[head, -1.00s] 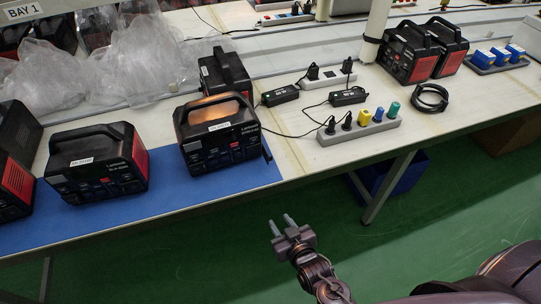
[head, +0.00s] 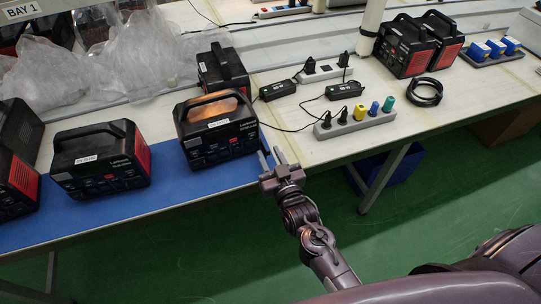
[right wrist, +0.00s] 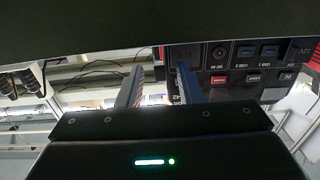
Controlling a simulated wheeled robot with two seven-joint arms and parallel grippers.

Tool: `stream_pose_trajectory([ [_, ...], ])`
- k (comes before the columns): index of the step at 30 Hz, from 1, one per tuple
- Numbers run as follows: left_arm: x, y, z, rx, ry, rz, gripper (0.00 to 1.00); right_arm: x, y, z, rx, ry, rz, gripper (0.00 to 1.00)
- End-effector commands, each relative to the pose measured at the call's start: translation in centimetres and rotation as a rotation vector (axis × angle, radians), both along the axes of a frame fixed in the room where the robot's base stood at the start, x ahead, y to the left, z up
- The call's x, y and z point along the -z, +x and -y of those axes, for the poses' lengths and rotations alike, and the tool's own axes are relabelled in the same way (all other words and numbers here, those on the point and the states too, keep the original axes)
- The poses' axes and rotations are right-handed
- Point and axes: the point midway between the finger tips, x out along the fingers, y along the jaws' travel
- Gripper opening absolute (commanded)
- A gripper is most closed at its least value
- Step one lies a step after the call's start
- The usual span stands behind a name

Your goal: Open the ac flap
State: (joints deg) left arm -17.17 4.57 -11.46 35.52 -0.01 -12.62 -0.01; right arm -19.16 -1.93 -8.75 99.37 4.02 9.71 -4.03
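A black power station (head: 208,147) with a carry handle and a white label stands on the blue mat near the table's front edge. My right gripper (head: 272,155) is just right of its front right corner, fingers pointing towards it, open and empty. In the right wrist view the power station's port panel (right wrist: 245,68) shows at the right, with the two fingers (right wrist: 158,82) apart at its edge. One finger overlaps the panel's dark edge. I cannot tell whether it touches. The ac flap is not clearly distinguishable. My left gripper is not in view.
Another power station (head: 100,160) stands to the left and one (head: 222,70) behind. A grey power strip (head: 354,122) with coloured plugs, black adapters and cables lie to the right. The blue mat (head: 130,208) is bare along its front edge.

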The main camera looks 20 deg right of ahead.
Motion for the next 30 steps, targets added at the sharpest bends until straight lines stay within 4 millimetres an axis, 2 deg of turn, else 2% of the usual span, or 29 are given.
stream_pose_trajectory([
  [7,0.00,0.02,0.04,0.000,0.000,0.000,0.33,0.05,0.07,0.00,0.000,0.000,-0.001,0.33],
  [15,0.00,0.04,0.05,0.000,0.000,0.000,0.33,0.05,0.05,0.00,0.000,0.000,-0.001,0.00],
  [23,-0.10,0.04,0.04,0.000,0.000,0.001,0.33,0.01,0.08,0.15,-0.016,-0.001,-0.001,0.00],
  [30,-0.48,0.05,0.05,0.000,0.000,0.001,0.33,-0.08,0.32,0.91,-0.119,-0.007,-0.001,0.00],
])
